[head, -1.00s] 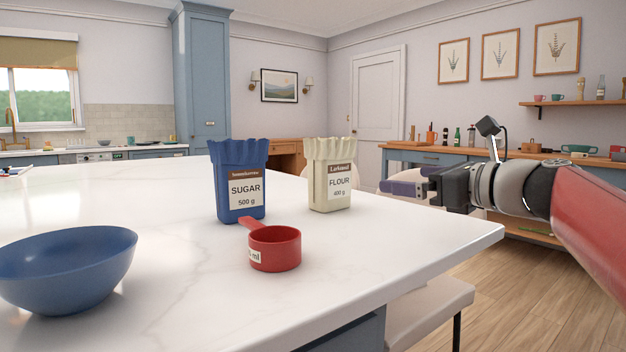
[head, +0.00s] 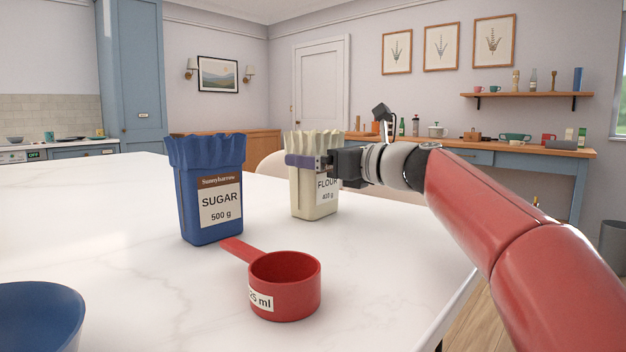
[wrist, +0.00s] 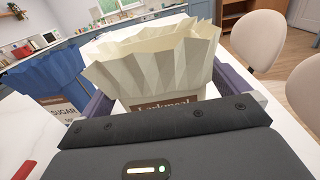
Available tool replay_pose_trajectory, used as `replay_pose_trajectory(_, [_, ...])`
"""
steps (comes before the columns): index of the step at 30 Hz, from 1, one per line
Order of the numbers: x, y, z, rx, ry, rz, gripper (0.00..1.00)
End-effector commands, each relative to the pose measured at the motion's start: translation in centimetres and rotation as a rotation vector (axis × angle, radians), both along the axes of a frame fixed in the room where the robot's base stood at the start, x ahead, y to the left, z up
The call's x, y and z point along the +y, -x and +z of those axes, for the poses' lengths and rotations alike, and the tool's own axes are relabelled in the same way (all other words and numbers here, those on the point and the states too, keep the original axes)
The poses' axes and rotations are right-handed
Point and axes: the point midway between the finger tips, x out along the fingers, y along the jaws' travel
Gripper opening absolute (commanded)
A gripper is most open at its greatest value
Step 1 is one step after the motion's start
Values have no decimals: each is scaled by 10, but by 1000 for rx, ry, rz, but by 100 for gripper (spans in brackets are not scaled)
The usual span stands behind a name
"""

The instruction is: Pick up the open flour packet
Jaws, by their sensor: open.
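The open flour packet (head: 316,199) is cream with a crimped open top and stands upright on the white worktop. In the head view my gripper (head: 300,161) is at its upper part and hides some of its front and label. In the wrist view the packet (wrist: 155,65) stands between my two purple fingers (wrist: 165,95), one on each side. The fingers are open; whether either touches the packet I cannot tell. The lower part of the packet is hidden in the wrist view.
A blue sugar packet (head: 209,190) stands to the left of the flour; it shows in the wrist view (wrist: 50,85). A red measuring cup (head: 285,287) is nearer, and a blue bowl (head: 38,315) is at front left. The worktop (head: 120,215) is clear behind the bowl.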

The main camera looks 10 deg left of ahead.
Motion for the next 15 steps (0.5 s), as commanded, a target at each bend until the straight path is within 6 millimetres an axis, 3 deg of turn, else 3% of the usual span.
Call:
replay_pose_trajectory(6, [26,-13,1,-1,0,2,100])
replay_pose_trajectory(14, [28,-14,0,-1,0,0,100])
replay_pose_trajectory(15, [28,-14,0,0,0,0,96])
